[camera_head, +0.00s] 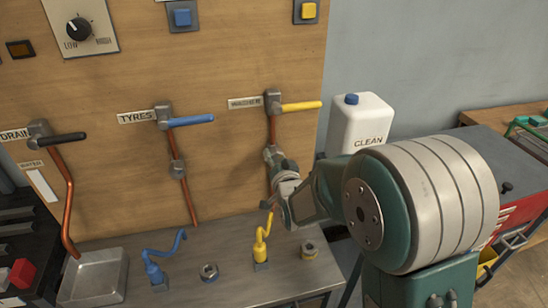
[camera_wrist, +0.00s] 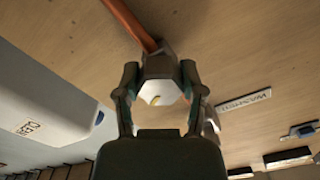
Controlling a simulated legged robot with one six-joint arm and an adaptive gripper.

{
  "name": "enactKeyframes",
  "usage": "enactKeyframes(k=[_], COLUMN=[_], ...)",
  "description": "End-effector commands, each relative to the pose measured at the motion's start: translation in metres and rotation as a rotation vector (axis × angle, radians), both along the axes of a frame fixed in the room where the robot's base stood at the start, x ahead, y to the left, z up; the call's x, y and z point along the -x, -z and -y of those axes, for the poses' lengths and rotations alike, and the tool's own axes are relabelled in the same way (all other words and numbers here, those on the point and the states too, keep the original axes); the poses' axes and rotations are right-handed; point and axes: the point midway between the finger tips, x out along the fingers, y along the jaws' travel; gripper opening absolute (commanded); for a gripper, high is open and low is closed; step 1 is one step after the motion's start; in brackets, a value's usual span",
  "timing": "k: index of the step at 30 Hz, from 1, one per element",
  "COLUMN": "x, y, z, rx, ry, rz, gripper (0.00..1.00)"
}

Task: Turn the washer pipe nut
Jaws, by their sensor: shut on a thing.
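The washer pipe nut (camera_wrist: 158,72) is a grey hexagonal fitting with a pale face and a small yellow mark. In the wrist view it sits between the two fingers of my gripper (camera_wrist: 158,90), which are shut on its sides. A copper pipe (camera_wrist: 130,22) runs from the nut to the top edge. In the head view my gripper (camera_head: 275,160) is at the washer pipe (camera_head: 273,130), below the yellow-handled valve (camera_head: 273,102) and the washer label (camera_head: 245,103). There my gripper partly hides the nut and lower pipe.
A white "CLEAN" jug (camera_head: 362,122) stands right of the board, close to my arm. A yellow hooked spout (camera_head: 261,245), a blue one (camera_head: 154,270) and two loose nuts stand on the grey bench (camera_head: 225,250). The blue-handled tyres valve (camera_head: 164,116) is to the left.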

Motion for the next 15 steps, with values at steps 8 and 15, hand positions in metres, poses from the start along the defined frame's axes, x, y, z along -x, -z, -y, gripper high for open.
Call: enactKeyframes(k=[8, 15], x=[-0.002, -0.0023], y=[-0.0061, -0.006], z=[0.0028, 0.0037], rx=[-0.248, -0.468], ry=[0.006, 0.007], rz=[-0.054, -0.117], gripper=[0.04, 0.04])
